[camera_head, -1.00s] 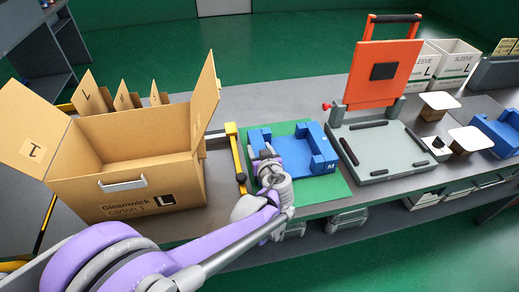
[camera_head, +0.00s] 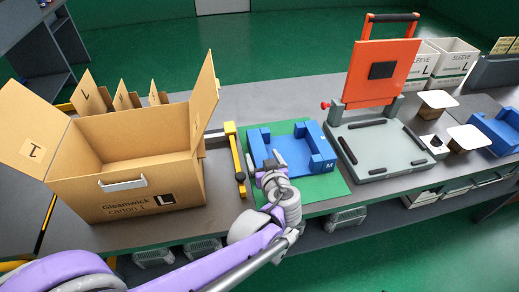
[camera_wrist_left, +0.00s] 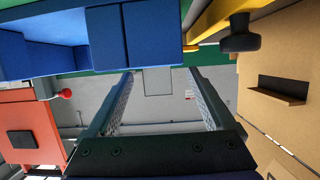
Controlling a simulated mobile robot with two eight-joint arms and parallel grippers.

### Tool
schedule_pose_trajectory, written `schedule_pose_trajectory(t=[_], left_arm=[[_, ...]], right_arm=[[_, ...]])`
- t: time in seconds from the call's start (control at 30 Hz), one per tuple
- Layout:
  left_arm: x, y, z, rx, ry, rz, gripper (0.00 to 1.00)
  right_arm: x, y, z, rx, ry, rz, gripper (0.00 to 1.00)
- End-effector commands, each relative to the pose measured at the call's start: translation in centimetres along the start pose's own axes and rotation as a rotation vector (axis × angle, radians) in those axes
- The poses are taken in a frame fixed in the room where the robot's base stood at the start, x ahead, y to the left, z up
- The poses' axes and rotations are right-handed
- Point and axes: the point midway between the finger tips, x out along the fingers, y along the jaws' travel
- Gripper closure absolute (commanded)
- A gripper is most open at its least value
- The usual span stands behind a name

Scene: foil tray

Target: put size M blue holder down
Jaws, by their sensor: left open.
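The blue holder (camera_head: 296,151), marked M, sits on the green mat (camera_head: 327,187) on the bench. My left gripper (camera_head: 268,169) is at the holder's front left corner. In the left wrist view the two fingers of my left gripper (camera_wrist_left: 162,75) are spread apart with nothing between them. The blue holder (camera_wrist_left: 138,36) shows there just beyond the fingertips; I cannot tell whether they touch it. My right gripper is in neither view.
An open cardboard carton (camera_head: 130,183) stands left, with a yellow bar (camera_head: 235,157) between it and the mat. A grey press with a raised orange lid (camera_head: 368,77) stands right of the mat. Another blue holder (camera_head: 497,133) is at the far right.

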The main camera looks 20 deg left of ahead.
Motion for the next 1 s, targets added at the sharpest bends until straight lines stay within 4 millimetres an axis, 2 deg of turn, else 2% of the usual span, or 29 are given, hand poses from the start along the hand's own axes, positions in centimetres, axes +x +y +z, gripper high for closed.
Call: schedule_pose_trajectory(t=[0.03,0.1,0.33,1.0], left_arm=[[-1.3,0.2,-0.1,0.001,0.0,0.005,0.13],[-2.6,0.1,-0.1,0.0,0.0,0.004,0.13],[-5.4,0.1,0.0,0.0,0.0,0.002,0.13],[-5.8,0.0,0.0,0.0,0.0,-0.001,0.13]], right_arm=[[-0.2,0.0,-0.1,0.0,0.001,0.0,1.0],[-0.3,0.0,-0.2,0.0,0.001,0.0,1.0],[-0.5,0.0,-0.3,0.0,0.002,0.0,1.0],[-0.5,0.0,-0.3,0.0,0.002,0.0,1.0]])
